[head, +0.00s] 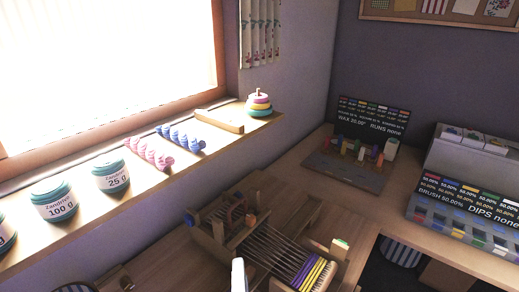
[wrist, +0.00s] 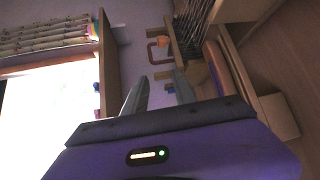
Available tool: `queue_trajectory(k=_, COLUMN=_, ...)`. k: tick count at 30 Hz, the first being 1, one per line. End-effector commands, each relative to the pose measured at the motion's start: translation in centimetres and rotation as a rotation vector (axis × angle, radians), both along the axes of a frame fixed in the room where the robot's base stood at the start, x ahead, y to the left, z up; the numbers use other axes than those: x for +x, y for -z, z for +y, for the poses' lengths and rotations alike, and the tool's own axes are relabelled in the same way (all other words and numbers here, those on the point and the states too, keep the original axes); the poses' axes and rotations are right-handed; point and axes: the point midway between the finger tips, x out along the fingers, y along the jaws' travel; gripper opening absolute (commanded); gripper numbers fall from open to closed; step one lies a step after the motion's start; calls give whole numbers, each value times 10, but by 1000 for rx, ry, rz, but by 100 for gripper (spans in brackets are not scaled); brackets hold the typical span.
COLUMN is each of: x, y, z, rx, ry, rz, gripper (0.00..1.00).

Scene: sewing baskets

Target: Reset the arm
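My gripper (wrist: 160,90) shows in the wrist view as two grey fingers standing apart, with nothing visible between them. The gripper's dark purple body fills the lower part of that view. Beyond the fingers are parts of a wooden rack with threads (wrist: 192,28) and a small reddish-brown loop handle (wrist: 157,48). I cannot tell how far the fingers are from them. In the head view a white part at the bottom centre may be mine; the fingers cannot be made out there.
A wooden loom-like rack (head: 285,262) with purple and yellow strips stands on the desk. A box (head: 470,152) and black signs stand at right. Bare desk (head: 345,210) shows in the middle.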

Motion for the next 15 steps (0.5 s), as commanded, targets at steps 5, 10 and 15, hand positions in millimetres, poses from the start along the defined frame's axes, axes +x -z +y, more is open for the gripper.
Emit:
queue_trajectory(k=5, x=0, y=-6, z=8, rx=86, ry=-20, rz=-12, gripper=33)
queue_trajectory(k=10, x=-3, y=-24, z=23, rx=249, ry=-79, rz=-35, gripper=33)
queue_trajectory(k=15, x=-20, y=-30, z=28, rx=470, ry=-145, rz=-18, gripper=33)
